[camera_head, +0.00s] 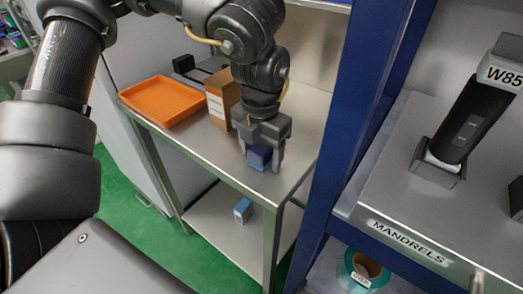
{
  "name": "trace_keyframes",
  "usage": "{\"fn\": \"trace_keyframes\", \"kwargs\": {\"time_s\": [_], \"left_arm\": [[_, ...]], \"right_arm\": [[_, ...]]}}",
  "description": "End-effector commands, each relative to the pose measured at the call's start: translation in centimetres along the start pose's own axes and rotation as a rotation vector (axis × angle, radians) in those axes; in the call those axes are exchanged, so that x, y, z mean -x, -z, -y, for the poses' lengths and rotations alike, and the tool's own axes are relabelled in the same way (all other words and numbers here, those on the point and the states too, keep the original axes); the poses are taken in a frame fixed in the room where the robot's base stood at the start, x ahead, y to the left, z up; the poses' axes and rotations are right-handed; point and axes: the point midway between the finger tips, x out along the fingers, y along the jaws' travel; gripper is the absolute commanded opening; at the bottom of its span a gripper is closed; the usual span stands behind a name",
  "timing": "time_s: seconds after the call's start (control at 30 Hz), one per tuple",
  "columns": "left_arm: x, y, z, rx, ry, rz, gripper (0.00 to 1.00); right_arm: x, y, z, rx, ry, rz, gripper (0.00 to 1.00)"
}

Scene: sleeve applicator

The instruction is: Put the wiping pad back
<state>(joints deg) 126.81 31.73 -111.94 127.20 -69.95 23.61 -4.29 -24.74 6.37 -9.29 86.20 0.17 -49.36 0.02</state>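The wiping pad (259,157) is a small dark blue block near the front edge of the steel side table (222,160). My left gripper (260,158) points down with one finger on each side of the pad and looks shut on it. The pad fills the space between the fingers. Whether its underside touches the table top is not clear. My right gripper is not in view.
An orange tray (163,101) and a cardboard box (222,98) stand behind the gripper. A blue-and-white item (242,210) is on the lower shelf. A blue post (352,120) separates the table from the mandrel shelf (395,205), where a black W85 mandrel (468,123) stands.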

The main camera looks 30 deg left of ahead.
Motion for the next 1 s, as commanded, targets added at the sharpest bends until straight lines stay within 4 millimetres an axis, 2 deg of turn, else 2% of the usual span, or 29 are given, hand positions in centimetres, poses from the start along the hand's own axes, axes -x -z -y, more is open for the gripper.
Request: {"fn": "trace_keyframes", "kwargs": {"time_s": [0.27,0.4,0.7,0.8,1.0], "left_arm": [[0.5,0.0,0.0,0.000,0.000,0.000,0.65],[2.7,-0.1,0.0,0.001,0.002,0.004,0.65],[9.1,-0.1,0.0,0.001,0.001,0.002,0.65],[10.7,-0.1,0.0,0.001,0.000,0.002,0.65],[12.2,0.0,0.0,0.000,0.000,-0.001,0.65]], "right_arm": [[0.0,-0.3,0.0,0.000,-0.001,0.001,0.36],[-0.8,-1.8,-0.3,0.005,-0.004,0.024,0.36],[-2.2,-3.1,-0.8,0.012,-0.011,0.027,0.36],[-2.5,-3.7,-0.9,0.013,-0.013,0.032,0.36],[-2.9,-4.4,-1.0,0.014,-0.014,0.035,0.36]]}}
